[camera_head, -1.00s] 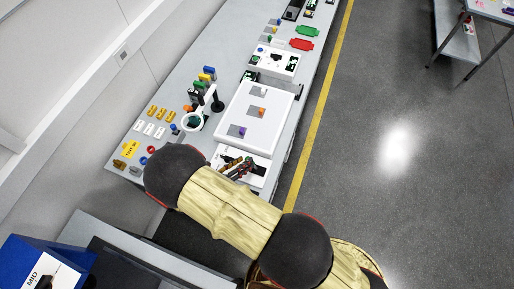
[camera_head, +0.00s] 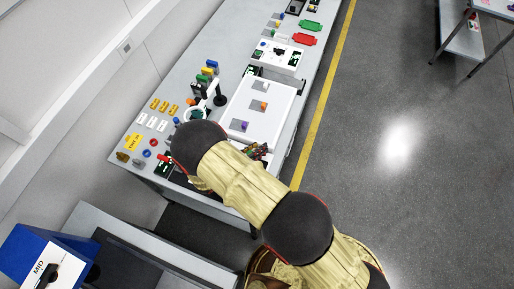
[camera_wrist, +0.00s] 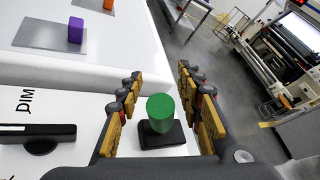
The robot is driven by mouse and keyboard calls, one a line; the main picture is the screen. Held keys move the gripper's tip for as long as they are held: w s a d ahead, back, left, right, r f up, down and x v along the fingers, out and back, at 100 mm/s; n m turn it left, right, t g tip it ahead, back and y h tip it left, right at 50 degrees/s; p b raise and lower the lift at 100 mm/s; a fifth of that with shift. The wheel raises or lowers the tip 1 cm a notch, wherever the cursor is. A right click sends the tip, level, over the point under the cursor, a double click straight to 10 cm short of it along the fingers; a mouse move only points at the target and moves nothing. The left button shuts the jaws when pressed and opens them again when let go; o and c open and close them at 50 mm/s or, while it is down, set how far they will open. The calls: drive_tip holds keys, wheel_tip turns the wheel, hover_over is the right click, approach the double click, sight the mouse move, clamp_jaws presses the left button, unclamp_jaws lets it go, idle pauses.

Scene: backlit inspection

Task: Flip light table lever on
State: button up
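The light table (camera_head: 284,124) is a white box on the long grey bench; its corner also fills the upper left of the wrist view (camera_wrist: 95,71). Before it lies a white panel marked "DIM" (camera_wrist: 75,98), with a black bar-like handle (camera_wrist: 38,133) at left. A green cylindrical knob (camera_wrist: 160,107) rises from a black base (camera_wrist: 163,135) on this panel. My gripper (camera_wrist: 160,72) is open, its fingers on either side of the green knob, with a visible gap on the left. Contact on the right is unclear. In the head view my arm hides most of the panel.
Purple (camera_wrist: 75,30) and orange (camera_wrist: 108,4) blocks stand on grey squares on the light table. A ring-shaped magnifier stand (camera_head: 219,98) and small parts occupy the bench's left side. Open floor (camera_head: 400,190) lies right of the yellow line.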

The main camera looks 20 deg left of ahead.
drive_tip(key=shift+c, duration=1.2)
clamp_jaws()
